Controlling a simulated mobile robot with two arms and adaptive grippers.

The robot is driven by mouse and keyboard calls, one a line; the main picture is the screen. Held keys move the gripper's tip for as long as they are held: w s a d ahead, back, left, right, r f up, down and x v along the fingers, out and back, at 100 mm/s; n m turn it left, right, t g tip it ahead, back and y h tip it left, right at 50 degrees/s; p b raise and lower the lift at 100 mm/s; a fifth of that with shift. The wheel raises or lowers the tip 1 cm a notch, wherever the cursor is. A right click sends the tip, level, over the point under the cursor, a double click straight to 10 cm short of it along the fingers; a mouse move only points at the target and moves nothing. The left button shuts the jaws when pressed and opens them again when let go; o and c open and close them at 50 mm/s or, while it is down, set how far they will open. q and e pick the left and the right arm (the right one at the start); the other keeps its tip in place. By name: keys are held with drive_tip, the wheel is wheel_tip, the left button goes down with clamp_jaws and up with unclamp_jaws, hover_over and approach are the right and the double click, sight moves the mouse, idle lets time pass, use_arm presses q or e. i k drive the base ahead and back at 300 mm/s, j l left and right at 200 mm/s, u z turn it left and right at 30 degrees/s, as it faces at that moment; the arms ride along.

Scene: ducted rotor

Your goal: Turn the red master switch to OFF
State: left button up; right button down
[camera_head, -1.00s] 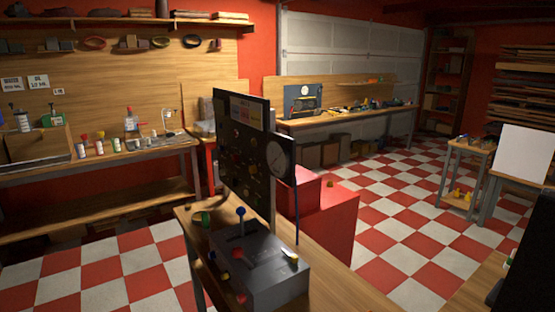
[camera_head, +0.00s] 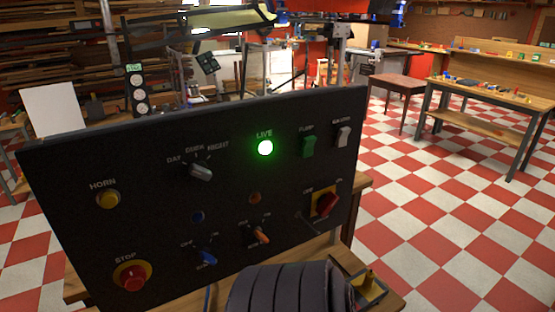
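The red master switch (camera_head: 327,204) is a red rotary handle on a yellow square plate, at the right side of a black control panel (camera_head: 130,225). Small white markings sit above its left and right corners, too small to read surely. Its handle slants toward the upper right, as far as I can tell. The LIVE lamp (camera_head: 265,148) on the panel glows green. Nothing touches the switch. Neither of my grippers can be made out in this view.
A dark ribbed object (camera_head: 285,290) stands close below the panel. Checkered floor on the right is open.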

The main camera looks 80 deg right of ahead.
sight(325, 202)
drive_tip(key=z, duration=3)
drive_tip(key=i+l+u, duration=0.1)
drive_tip(key=l+u, duration=0.15)
drive_tip(key=l, duration=0.5)
drive_tip(key=l+u, duration=0.25)
drive_tip(key=l, duration=0.45)
drive_tip(key=i, duration=0.05)
